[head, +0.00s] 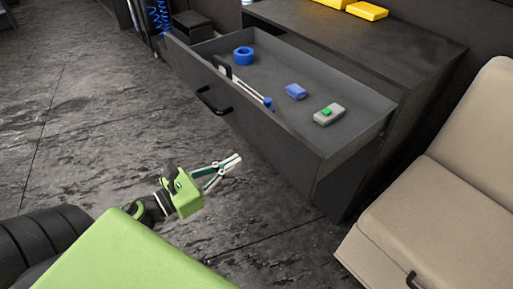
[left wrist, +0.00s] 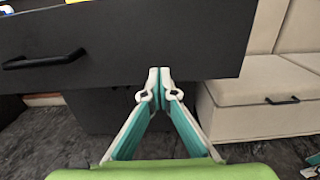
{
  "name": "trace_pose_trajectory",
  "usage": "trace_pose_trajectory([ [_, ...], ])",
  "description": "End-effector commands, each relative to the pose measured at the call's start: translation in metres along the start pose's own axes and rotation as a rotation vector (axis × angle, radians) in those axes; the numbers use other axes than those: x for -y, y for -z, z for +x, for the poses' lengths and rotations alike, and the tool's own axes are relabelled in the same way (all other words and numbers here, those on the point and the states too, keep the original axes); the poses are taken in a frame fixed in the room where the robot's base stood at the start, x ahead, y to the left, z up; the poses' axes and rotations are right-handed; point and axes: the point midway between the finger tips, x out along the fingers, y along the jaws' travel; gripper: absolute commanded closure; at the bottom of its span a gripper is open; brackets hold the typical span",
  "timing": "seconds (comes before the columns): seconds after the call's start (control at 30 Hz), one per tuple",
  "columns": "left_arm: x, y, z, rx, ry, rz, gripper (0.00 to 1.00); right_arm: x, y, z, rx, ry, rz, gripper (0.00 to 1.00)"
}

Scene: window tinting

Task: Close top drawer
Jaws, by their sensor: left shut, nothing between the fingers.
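The top drawer (head: 262,128) of the dark cabinet (head: 380,52) is pulled far out in the head view. Its black handle (head: 213,101) is on the front panel, left of the panel's middle. In the left wrist view the drawer front (left wrist: 150,42) spans the upper part, with the handle (left wrist: 44,60) at the left. My left gripper (head: 236,159) is shut and empty, in front of the drawer. In the left wrist view its fingertips (left wrist: 159,74) overlap the lower right part of the panel; whether they touch it I cannot tell.
The drawer holds a blue tape roll (head: 243,56), a squeegee-like tool (head: 248,88), a blue block (head: 296,91) and a grey item with a green button (head: 328,114). Yellow items (head: 366,11) lie on the cabinet. A beige seat (head: 440,215) stands at right. Floor at left is clear.

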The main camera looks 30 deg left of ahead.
Motion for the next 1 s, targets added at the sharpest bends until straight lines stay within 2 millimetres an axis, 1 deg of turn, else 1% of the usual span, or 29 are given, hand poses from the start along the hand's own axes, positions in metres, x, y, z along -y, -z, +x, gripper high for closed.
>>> trace_pose_trajectory([
  [0.03,0.000,-0.003,0.013,0.004,0.004,0.002,1.00,0.000,-0.004,0.003,0.005,0.001,-0.001,0.60],
  [0.2,0.000,-0.003,0.048,0.002,0.002,0.001,1.00,0.001,-0.015,0.016,0.013,0.002,-0.002,0.60],
  [0.3,-0.001,-0.002,0.062,0.001,0.000,-0.001,1.00,0.002,-0.021,0.022,0.017,0.002,-0.003,0.60],
  [0.4,0.000,-0.001,0.072,0.001,0.000,-0.002,1.00,0.002,-0.026,0.027,0.020,0.003,-0.004,0.60],
  [0.6,0.000,0.000,0.081,0.000,-0.002,-0.003,1.00,0.002,-0.030,0.031,0.023,0.003,-0.005,0.60],
  [1.0,-0.001,0.001,0.083,0.000,-0.001,-0.003,1.00,0.002,-0.031,0.031,0.024,0.003,-0.005,0.60],
])
